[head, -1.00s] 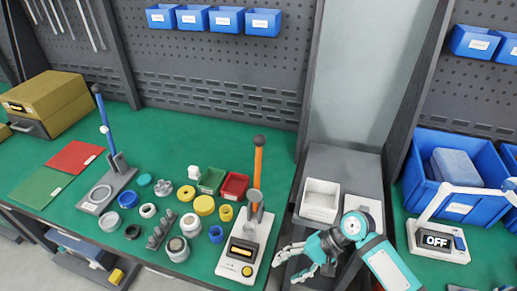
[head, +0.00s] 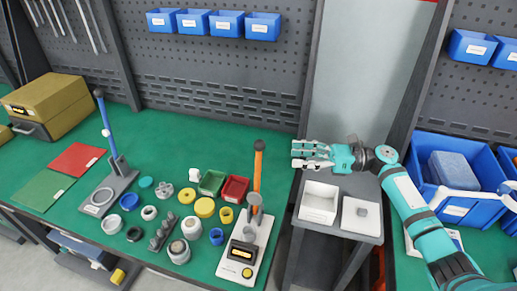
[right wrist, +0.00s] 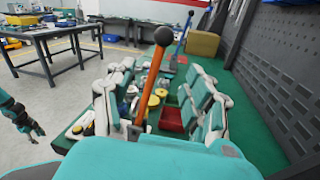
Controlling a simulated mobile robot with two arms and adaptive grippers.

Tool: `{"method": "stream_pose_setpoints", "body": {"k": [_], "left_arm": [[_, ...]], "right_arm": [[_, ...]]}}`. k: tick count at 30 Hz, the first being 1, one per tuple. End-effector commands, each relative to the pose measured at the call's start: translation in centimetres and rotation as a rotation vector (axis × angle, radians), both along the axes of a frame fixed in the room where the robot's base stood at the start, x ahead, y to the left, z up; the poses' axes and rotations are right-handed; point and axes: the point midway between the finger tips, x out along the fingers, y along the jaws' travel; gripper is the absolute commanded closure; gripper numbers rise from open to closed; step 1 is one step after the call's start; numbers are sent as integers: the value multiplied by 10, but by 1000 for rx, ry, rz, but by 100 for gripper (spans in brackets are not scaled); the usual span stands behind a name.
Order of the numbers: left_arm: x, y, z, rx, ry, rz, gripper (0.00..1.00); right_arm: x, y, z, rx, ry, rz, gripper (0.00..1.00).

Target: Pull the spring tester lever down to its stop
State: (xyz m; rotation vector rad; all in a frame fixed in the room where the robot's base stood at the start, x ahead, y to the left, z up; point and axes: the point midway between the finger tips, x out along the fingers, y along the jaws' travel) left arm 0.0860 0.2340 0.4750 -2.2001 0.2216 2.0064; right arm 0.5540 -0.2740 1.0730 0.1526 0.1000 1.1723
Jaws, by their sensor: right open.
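The tester with a display and white base (head: 237,262) stands at the front right of the green bench. Its orange lever (head: 257,172) stands upright with a dark ball knob on top. My right gripper (head: 298,155) is open and empty, to the right of the lever at about knob height in the picture, its fingers pointing left. A gap shows between the fingertips and the lever. In the right wrist view the orange lever (right wrist: 153,85) appears between the spread fingers (right wrist: 160,105). My left gripper (right wrist: 27,122) shows small at the left edge there; its opening is unclear.
A second press with a blue lever (head: 106,130) stands farther left. Rings, springs and small green and red bins (head: 235,188) fill the bench between them. A white open box (head: 318,203) and a lidded white box (head: 361,215) stand on a grey stand below my right arm.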

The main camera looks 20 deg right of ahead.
Motion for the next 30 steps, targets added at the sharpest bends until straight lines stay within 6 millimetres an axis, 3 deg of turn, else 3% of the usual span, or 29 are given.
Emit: {"method": "stream_pose_setpoints", "body": {"k": [9, 15, 29, 30], "left_arm": [[0, 0, 26, 0, 0, 0, 60], [0, 0, 35, 0, 0, 0, 60], [0, 1, 37, 1, 0, 0, 60], [0, 1, 37, 1, 0, 0, 60]], "right_arm": [[27, 65, 4, 2, -1, 2, 46], [38, 92, 2, 1, 0, 1, 46], [43, 104, -1, -2, 0, 0, 46], [43, 104, -1, -2, 0, 0, 52]]}}
